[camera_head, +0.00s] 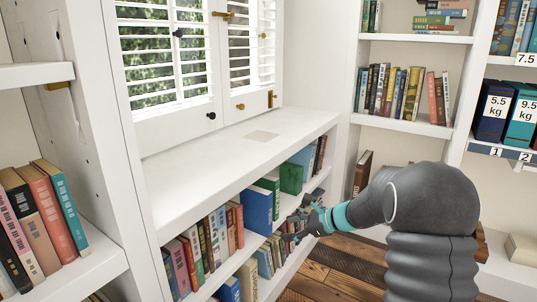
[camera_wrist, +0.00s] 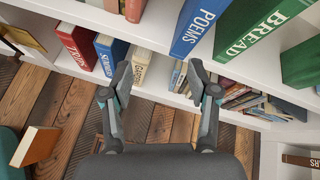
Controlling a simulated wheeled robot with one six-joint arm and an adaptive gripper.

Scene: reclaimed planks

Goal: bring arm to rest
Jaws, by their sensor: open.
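My gripper (camera_head: 308,222) is at the end of my dark grey arm, in front of the low bookcase under the window. In the wrist view my gripper (camera_wrist: 158,85) has its two fingers spread wide apart, with nothing held between them. The fingertips point toward the shelves of books. A blue book marked POEMS (camera_wrist: 200,22) and a green book marked BREAD (camera_wrist: 258,28) stand on the shelf ahead. In the head view the arm hides part of the floor and the lower right shelves.
The white window ledge (camera_head: 215,165) is mostly clear, with a flat beige patch (camera_head: 262,136). A red book (camera_wrist: 76,46) and a blue book (camera_wrist: 109,53) stand on a lower shelf. An orange-brown book (camera_wrist: 36,146) is at lower left. The plank floor (camera_head: 325,268) shows bare areas.

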